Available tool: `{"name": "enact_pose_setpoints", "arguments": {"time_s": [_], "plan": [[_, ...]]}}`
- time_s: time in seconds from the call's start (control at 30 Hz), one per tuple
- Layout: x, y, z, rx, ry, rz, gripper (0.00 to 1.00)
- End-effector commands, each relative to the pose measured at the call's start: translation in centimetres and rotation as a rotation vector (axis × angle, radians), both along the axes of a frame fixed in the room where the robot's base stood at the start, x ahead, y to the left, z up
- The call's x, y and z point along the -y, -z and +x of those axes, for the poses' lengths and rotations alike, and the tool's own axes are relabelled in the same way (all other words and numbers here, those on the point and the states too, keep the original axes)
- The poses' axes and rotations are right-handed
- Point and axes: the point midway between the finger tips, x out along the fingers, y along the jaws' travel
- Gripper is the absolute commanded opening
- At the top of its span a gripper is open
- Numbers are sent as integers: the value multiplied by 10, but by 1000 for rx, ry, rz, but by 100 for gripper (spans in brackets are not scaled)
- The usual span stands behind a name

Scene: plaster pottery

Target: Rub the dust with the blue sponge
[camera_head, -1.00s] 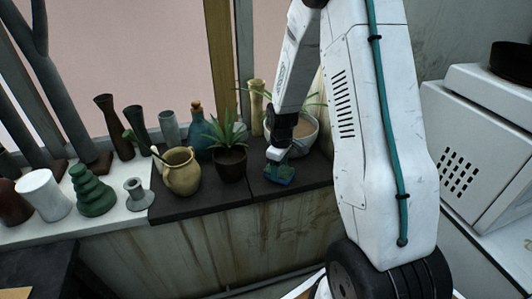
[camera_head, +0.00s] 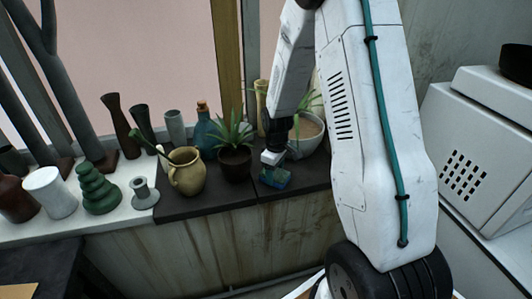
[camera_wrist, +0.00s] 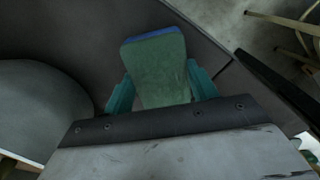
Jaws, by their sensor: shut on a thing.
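The blue sponge (camera_head: 275,178) is at the dark ledge in front of the window, with a green face and a blue edge. In the wrist view the sponge (camera_wrist: 158,75) sits between two teal fingers, its green side toward the camera. My gripper (camera_head: 272,160) is shut on it and points down. It also shows in the wrist view (camera_wrist: 160,92). I cannot tell whether the sponge touches the ledge. No dust can be clearly made out on the dark surface (camera_head: 200,203).
A potted plant (camera_head: 235,160) and a yellow jug (camera_head: 187,172) stand left of the sponge. A pale planter (camera_head: 308,133) stands behind right. Several vases and a green stacked piece (camera_head: 97,190) line the white sill. A white machine (camera_head: 480,150) stands at right.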

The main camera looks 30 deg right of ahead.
Motion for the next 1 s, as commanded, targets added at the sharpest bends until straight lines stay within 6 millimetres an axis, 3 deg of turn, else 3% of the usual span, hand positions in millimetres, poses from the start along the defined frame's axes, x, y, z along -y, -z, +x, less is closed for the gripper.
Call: {"name": "enact_pose_setpoints", "arguments": {"time_s": [0.3, 0.4, 1.0], "plan": [[-16, -7, 1, 1, 9, 0, 29], [-17, -29, 1, 4, 7, 0, 29], [-23, -80, 2, 2, -2, 0, 29]]}}
